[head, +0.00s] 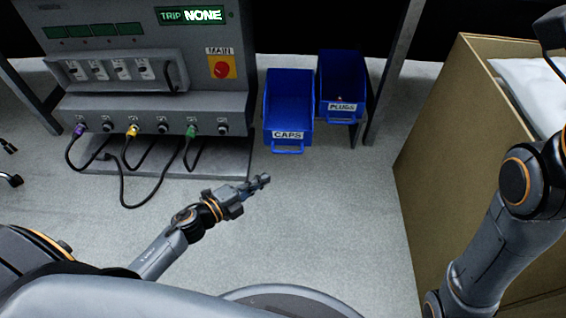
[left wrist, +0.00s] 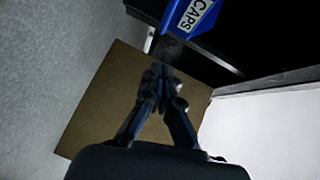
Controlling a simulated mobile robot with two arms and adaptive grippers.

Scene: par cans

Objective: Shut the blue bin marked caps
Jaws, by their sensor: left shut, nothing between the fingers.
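The blue bin marked CAPS (head: 289,105) stands pulled out toward me in the head view, with its inside showing and its label and handle on the front. Its front also shows at the top of the left wrist view (left wrist: 191,16). My left gripper (head: 263,181) is shut and empty, below and a little left of the bin's front handle, apart from it. In the left wrist view its fingers (left wrist: 160,72) are together, pointing up the picture. My right arm stands at the right of the head view; its gripper is not in view.
A second blue bin marked PLUGS (head: 341,87) stands to the right, set farther back. A grey panel (head: 150,80) with plugged cables and a red main knob is at the left. A large cardboard box (head: 440,130) is at the right. The floor (head: 330,210) between is clear.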

